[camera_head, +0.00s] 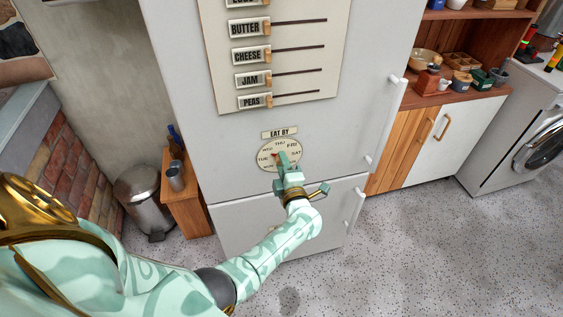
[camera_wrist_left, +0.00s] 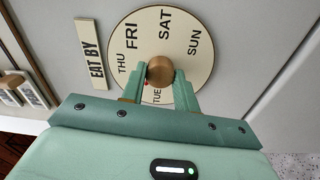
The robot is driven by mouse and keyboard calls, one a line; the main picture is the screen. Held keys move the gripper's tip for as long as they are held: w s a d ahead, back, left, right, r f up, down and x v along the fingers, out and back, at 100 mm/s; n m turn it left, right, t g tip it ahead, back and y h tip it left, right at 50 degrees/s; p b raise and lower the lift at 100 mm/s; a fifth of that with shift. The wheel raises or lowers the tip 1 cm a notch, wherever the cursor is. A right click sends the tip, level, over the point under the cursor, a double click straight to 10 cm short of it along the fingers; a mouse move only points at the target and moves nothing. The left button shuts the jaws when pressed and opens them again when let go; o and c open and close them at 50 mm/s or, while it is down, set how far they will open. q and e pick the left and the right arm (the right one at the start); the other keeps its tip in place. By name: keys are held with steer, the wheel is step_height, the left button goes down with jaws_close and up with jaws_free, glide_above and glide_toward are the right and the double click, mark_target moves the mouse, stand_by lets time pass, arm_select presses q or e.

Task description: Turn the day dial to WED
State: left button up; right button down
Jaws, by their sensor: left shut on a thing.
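The round cream day dial (camera_head: 271,147) is on the white fridge front, below an EAT BY label (camera_head: 280,134). It carries day names around its rim. In the left wrist view the dial (camera_wrist_left: 186,58) shows THU, FRI, SAT, SUN and part of TUE. My left gripper (camera_head: 284,166) is at the dial, its fingers shut on the round brown knob (camera_wrist_left: 160,71) at the centre. A bit of red shows beside the knob, on the side between THU and TUE; the fingers hide most of it and the WED mark there. My right gripper is not in view.
Fridge handles (camera_head: 384,120) stand out at the right. A bin (camera_head: 138,194) and small wooden stand (camera_head: 190,200) are at the left. Floor at the right is clear.

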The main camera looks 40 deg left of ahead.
arm_select(q)
steer(key=shift+d+m+p, duration=0.1)
steer(key=shift+m+p, duration=0.2)
steer(key=shift+m, duration=0.6)
steer(key=o, duration=1)
steer(key=shift+c, duration=0.2)
